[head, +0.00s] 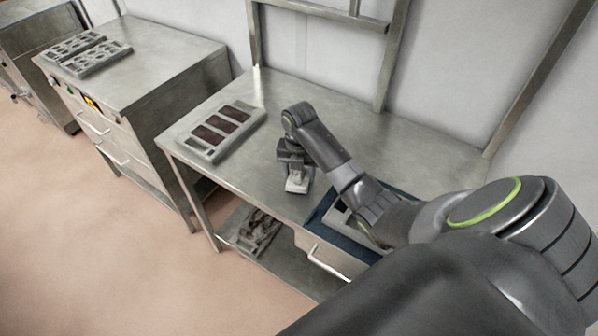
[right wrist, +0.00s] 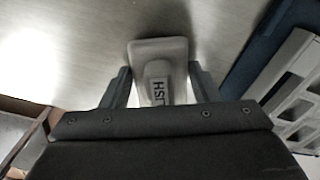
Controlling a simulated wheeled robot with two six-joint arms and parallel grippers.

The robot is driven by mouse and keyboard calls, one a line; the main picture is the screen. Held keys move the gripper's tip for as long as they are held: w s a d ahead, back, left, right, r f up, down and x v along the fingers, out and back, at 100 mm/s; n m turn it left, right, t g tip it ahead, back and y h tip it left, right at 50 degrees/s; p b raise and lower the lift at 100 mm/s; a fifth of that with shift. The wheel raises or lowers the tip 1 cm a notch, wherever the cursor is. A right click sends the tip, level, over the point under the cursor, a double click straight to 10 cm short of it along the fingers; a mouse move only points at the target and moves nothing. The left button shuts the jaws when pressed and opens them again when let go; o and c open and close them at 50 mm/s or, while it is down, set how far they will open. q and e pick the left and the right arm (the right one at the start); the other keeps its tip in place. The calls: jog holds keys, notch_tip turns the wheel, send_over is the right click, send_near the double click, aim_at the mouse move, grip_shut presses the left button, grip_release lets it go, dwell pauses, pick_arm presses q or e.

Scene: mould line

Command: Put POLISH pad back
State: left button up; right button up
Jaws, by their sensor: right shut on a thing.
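The POLISH pad (head: 297,183) is a small pale grey block with a handle. In the right wrist view the pad (right wrist: 160,52) has dark letters on its handle, partly hidden by my gripper. My right gripper (head: 294,168) is shut on it, with one finger on each side of the handle in the right wrist view (right wrist: 160,90). The pad is at the table's front part; I cannot tell whether it touches the top. My left gripper is not in view.
A grey mould with dark brown cavities (head: 212,152) lies on the steel table (head: 262,108) at left. A dark blue mat (head: 318,216) with a grey mould lies at right, partly behind my arm. Between them the table is bare. More moulds (head: 98,60) lie on a cabinet further left.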

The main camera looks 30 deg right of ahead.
jog(key=shift+f, duration=0.25)
jog(key=shift+f, duration=0.2)
jog(key=o, duration=0.9)
jog(key=shift+w+r, duration=0.1)
jog(key=shift+r, duration=0.45)
notch_tip(320, 180, up, 6)
jog(key=shift+f, duration=0.1)
notch_tip(320, 180, up, 4)
jog(key=p, duration=0.2)
jog(key=shift+f+p, duration=0.1)
jog(key=shift+p, duration=0.3)
jog(key=shift+r+p, duration=0.9)
